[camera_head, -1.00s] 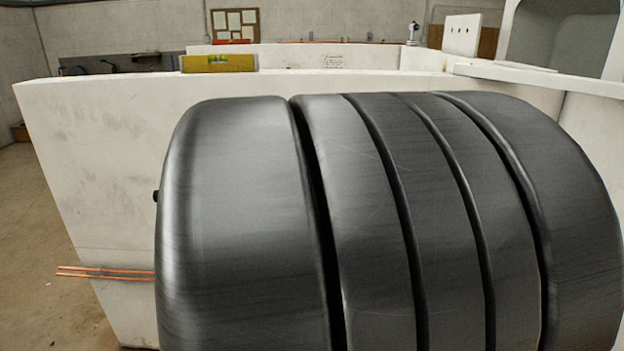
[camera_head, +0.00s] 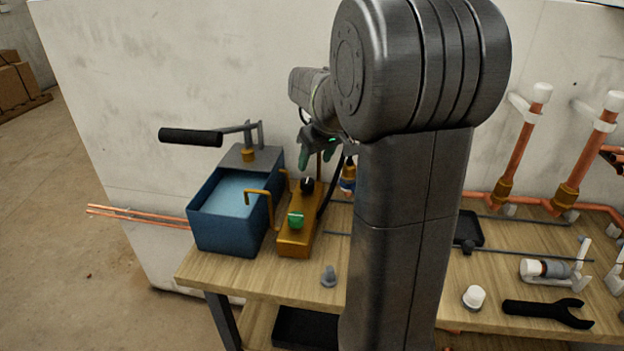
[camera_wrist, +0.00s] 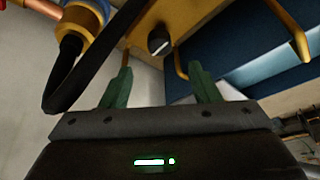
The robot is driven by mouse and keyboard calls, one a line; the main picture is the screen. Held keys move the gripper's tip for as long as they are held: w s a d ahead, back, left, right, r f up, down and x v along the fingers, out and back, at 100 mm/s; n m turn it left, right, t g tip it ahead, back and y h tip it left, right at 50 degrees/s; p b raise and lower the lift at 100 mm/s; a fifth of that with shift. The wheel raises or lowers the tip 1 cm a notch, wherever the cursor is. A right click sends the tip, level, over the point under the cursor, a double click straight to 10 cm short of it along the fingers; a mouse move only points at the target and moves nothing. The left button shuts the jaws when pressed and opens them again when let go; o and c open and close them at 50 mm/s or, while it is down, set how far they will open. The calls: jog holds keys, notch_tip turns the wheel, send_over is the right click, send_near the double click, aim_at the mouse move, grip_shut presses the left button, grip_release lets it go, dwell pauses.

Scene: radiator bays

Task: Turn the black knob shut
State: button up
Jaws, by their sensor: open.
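The black knob (camera_head: 307,185) sits on a yellow-orange block (camera_head: 293,243) near the back of the workbench. In the wrist view the knob (camera_wrist: 158,40) is round with a light pointer mark. It lies beyond and between the two green fingertips. My gripper (camera_head: 317,157) is open and empty, just above and behind the knob in the head view. In the wrist view my gripper (camera_wrist: 160,72) is apart from the knob, its fingers spread. A green button (camera_head: 296,220) is on the same block, nearer the front.
A blue water tank (camera_head: 225,220) with a black-handled lever (camera_head: 190,136) stands left of the block. A brass fitting and black hose (camera_wrist: 70,55) are close left of my gripper in the wrist view. A grey cone, a white cap and a black wrench lie on the bench.

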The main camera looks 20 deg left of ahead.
aim_at(308, 181)
jog(key=x, duration=0.9)
jog(key=shift+d, duration=0.1)
jog(key=c, duration=1)
